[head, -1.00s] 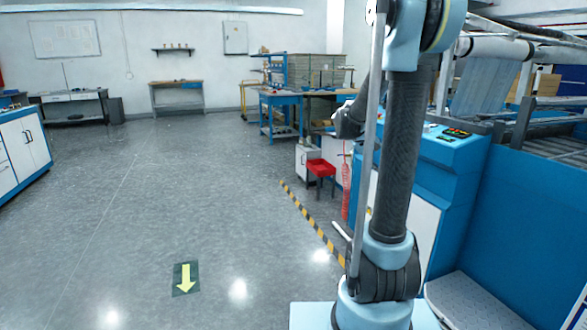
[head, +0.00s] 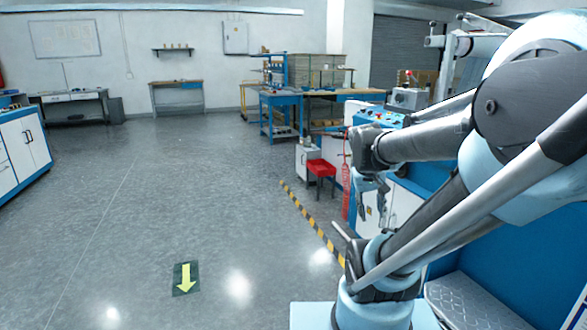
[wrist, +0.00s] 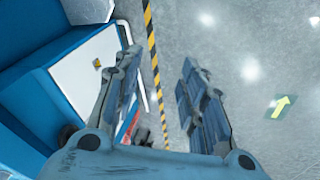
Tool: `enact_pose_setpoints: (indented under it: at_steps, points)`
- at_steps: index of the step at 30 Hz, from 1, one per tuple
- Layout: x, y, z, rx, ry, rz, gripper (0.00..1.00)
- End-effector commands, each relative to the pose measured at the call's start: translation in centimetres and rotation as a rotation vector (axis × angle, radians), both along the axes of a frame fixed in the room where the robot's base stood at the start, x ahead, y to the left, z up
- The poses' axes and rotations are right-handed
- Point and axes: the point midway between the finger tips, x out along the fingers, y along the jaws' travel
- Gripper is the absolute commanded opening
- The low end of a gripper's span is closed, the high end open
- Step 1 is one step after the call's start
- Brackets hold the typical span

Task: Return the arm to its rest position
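My gripper (head: 371,203) hangs below my folded arm in the head view, fingers pointing down, in front of the blue and white machine (head: 404,205). In the wrist view my gripper (wrist: 160,62) has its two fingers spread well apart. Only grey floor and the yellow-black striped tape show between them, so it is open and empty. My arm's upper links bend across the right side of the head view and hide part of the machine.
The machine's control panel (head: 380,117) has coloured buttons. A red stool (head: 320,168) stands left of it. Striped floor tape (head: 312,222) runs past the machine. A green floor mark with a yellow arrow (head: 186,279) lies on wide, clear floor. A blue and white cabinet (head: 22,145) stands far left.

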Motion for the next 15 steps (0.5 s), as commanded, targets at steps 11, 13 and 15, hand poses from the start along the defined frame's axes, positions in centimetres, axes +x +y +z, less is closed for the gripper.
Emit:
enact_pose_setpoints:
  at_steps: [11,13,15]
  points:
    - [-7.3,4.0,-4.6,0.173,0.018,0.016,0.38]
    - [-7.9,4.3,-5.2,0.191,0.020,0.019,0.38]
    - [-8.4,4.6,-5.5,0.207,0.021,0.019,0.38]
